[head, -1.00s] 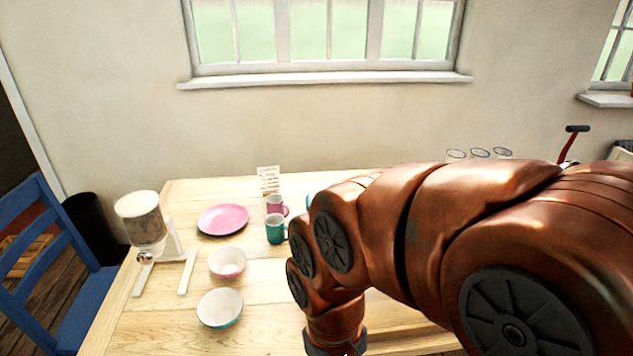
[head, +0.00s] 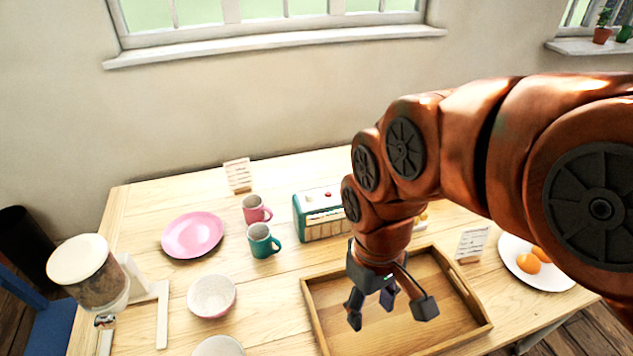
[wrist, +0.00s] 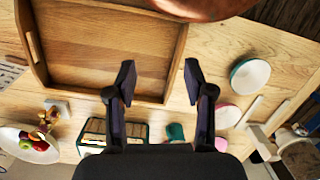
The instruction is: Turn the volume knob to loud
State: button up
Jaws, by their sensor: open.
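A teal and cream radio (head: 323,224) stands on the table, right of the mugs. Small knobs, one of them red (head: 327,195), show on its top; I cannot tell which is the volume knob or where it points. My arm covers the radio's right end. My gripper (head: 389,308) hangs open and empty above the wooden tray, in front of the radio and apart from it. In the wrist view my gripper (wrist: 160,82) has its fingers spread, and the radio (wrist: 95,127) lies partly hidden behind the left finger.
The wooden tray (head: 318,310) is empty. A teal mug (head: 262,242) and a pink mug (head: 254,210) stand left of the radio, with a pink plate (head: 193,234) beyond. A card stand (head: 471,244) and a plate of eggs (head: 562,280) are at right.

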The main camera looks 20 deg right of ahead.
jog(key=w+a+r+n+p, duration=0.1)
jog(key=w+r+n, duration=0.15)
jog(key=w, duration=0.25)
jog(key=w+a+r+n+p, duration=0.1)
jog(key=w+n, duration=0.2)
jog(key=w, duration=0.3)
jog(key=n+t+p, duration=0.2)
jog(key=n+p, duration=0.2)
jog(key=n, duration=0.7)
send_over(310, 194)
jog(key=f, duration=0.4)
jog(key=shift+s+a+f, duration=0.25)
jog(key=shift+s+a, duration=0.05)
jog(key=shift+a, duration=0.1)
jog(key=shift+w+d+f+n, duration=0.3)
jog(key=shift+w+n, duration=0.05)
jog(key=shift+f, duration=0.15)
jog(key=shift+f+p, duration=1.2)
jog(key=shift+f, duration=2.55)
grip_shut()
